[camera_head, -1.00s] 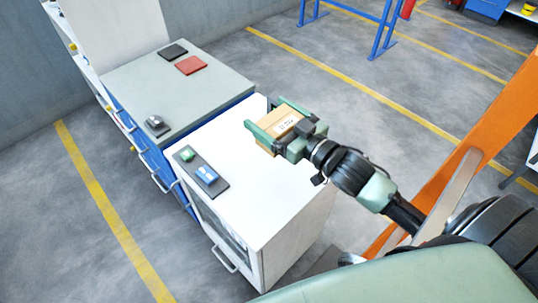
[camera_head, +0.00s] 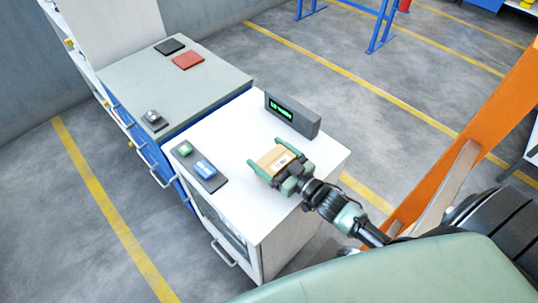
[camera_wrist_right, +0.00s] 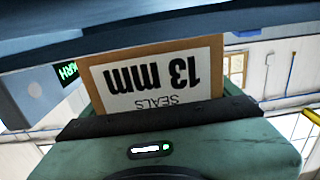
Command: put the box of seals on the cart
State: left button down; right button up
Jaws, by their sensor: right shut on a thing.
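The box of seals (camera_head: 276,159) is a small brown carton with a white label. In the right wrist view the box (camera_wrist_right: 155,75) shows its "13 mm SEALS" label upside down. My right gripper (camera_head: 275,163) is shut on the box, one finger on each side. It holds the box over the white cabinet top (camera_head: 235,125), near its right side. I cannot tell whether the box touches that surface. My left gripper is not in view. I see nothing that is clearly a cart.
A dark display unit with green digits (camera_head: 292,115) stands at the cabinet's back edge, behind the box. A grey pad with a green and a blue item (camera_head: 203,167) lies left. A blue drawer cabinet (camera_head: 175,85) adjoins. An orange post (camera_head: 470,140) rises at right.

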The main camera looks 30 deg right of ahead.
jog(key=shift+f, duration=0.1)
jog(key=shift+f, duration=0.15)
jog(key=o, duration=1.8)
